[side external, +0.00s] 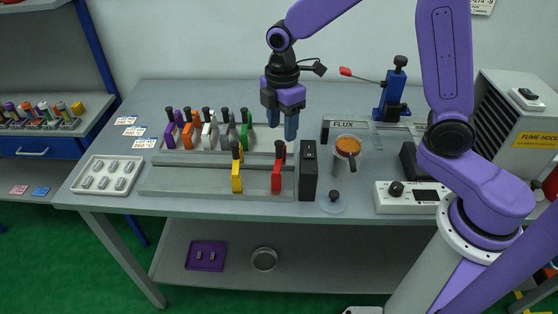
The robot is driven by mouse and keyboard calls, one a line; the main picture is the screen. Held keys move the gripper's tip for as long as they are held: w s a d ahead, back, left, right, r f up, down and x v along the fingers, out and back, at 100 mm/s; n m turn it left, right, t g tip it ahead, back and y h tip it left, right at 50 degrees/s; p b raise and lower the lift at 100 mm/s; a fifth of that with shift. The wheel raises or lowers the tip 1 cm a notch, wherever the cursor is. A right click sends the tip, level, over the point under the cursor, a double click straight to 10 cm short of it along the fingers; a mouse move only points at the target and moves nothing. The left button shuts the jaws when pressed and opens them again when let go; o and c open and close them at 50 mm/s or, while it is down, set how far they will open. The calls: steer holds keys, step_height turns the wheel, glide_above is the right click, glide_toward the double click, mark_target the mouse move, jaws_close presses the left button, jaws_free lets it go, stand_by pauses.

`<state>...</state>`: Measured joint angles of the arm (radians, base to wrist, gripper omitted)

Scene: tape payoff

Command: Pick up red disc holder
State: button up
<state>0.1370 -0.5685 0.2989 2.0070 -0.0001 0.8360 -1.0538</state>
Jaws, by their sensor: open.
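The red disc holder (277,175) stands upright with a black knob on top, in the front row of the grey stepped rack (205,181). A yellow holder (237,177) stands to its left. A black box-like block (308,172) stands close on its right. My gripper (283,122) points down with its blue fingers apart and nothing between them. In the picture it is above the red holder, towards the back of the rack. The exact gap in depth is hard to tell.
Purple, orange, white, grey and green holders (246,133) stand in the back row, close to my gripper's left. A cup with an orange top (346,152), a FLUX box (343,130) and a control unit (408,196) lie to the right. A tray (84,189) is at left.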

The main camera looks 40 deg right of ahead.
mark_target(279, 142)
steer(key=shift+a+f, duration=0.2)
steer(key=shift+f, duration=1.4)
steer(key=shift+a+f, duration=0.2)
steer(key=shift+f, duration=1.4)
steer(key=shift+c, duration=0.3)
jaws_close()
